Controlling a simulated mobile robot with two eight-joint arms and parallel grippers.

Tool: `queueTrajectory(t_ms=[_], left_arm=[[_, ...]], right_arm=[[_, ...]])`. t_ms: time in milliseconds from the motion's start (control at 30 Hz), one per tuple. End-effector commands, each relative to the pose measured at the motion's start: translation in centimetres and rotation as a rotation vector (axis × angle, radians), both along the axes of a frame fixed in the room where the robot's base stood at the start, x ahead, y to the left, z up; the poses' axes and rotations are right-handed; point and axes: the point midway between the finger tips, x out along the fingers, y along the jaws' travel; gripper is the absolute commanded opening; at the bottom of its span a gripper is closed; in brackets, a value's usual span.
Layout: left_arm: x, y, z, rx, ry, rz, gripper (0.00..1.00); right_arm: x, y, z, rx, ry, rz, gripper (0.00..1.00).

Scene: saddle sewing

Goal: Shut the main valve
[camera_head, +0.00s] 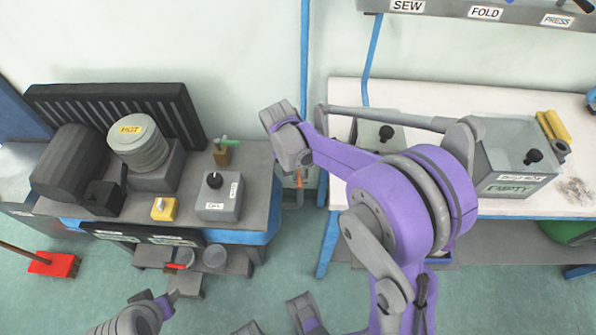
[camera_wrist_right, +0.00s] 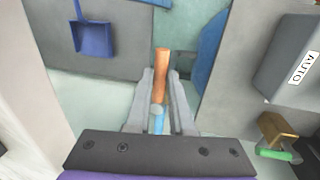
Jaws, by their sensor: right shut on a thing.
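An orange lever (camera_head: 299,178) shows just below my right gripper (camera_head: 300,170), at the right end of the left bench. In the right wrist view the orange lever (camera_wrist_right: 161,72) stands between the two fingers, with a blue pipe (camera_wrist_right: 159,124) below it. My right gripper is shut on this lever. A brass valve with a green handle (camera_head: 224,142) sits on the bench to the left; it also shows in the right wrist view (camera_wrist_right: 276,153). My left gripper (camera_head: 170,297) is low at the left, partly seen; its jaw opening is unclear.
A grey switch box (camera_head: 219,198) with a black knob, a yellow button box (camera_head: 163,209) and a hot pot (camera_head: 138,146) stand on the left bench. A white table (camera_head: 345,95) with a grey "EMPTY" box (camera_head: 515,165) is at the right. A blue pipe (camera_head: 304,60) runs down the wall.

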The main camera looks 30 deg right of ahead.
Motion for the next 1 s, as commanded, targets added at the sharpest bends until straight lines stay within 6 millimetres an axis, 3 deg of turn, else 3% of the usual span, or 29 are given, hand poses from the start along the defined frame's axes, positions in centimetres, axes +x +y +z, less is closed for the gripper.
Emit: queueTrajectory(t_ms=[600,1000], left_arm=[[0.0,0.0,0.0,0.000,0.000,0.000,0.50],[0.0,0.0,-0.3,0.000,0.001,0.000,0.50]], right_arm=[[0.0,-0.1,0.0,0.000,-0.001,0.016,0.00],[-0.7,-1.2,0.0,-0.002,-0.001,0.243,0.00]])
